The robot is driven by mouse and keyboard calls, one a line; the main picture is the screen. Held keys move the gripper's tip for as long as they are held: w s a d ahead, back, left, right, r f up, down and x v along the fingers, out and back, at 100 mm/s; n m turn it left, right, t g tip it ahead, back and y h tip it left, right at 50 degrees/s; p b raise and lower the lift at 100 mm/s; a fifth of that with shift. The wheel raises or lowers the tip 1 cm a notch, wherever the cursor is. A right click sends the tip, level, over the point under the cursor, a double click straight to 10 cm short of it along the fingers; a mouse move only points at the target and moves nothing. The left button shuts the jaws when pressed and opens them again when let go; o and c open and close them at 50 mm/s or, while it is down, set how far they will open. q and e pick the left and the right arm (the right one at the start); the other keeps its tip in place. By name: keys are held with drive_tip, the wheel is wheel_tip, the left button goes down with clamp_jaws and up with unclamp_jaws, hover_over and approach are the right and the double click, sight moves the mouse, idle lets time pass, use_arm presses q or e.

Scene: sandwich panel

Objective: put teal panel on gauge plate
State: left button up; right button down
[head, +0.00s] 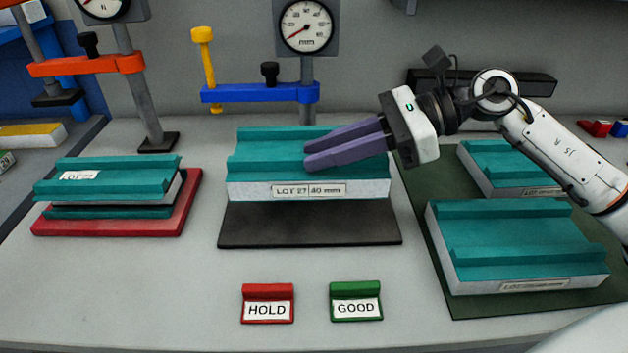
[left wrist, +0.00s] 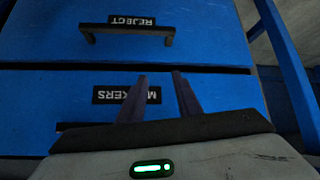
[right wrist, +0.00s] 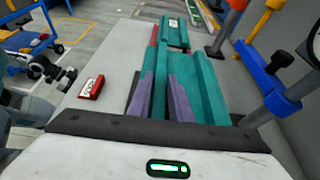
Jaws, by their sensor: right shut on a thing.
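A teal-topped panel (head: 255,165) with a light core, labelled LOT 27 40 mm, is in the middle of the head view. It is over the back part of the black gauge plate (head: 310,228); whether it rests on it or hangs just above, I cannot tell. My right gripper (head: 306,156) reaches in from the right and is shut on the panel's raised rib. In the right wrist view the fingers (right wrist: 161,80) straddle that rib on the panel (right wrist: 205,90). My left gripper (left wrist: 160,78) shows only in the left wrist view, fingers apart and empty, before blue drawers.
A dial gauge (head: 306,26) and blue clamp arm (head: 260,93) stand behind the plate. Stacked panels lie on a red tray (head: 190,195) at left. Two teal panels (head: 515,240) lie on a green mat (head: 440,285) at right. HOLD (head: 268,303) and GOOD (head: 356,301) signs stand in front.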

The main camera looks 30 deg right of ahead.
sight(387, 165)
wheel_tip(387, 165, down, 6)
drive_tip(key=shift+f, duration=0.25)
drive_tip(key=c, duration=1.6)
unclamp_jaws()
drive_tip(key=shift+d, duration=0.1)
drive_tip(key=b+v, duration=0.1)
drive_tip(key=v, duration=1.1)
drive_tip(key=shift+b, duration=0.35)
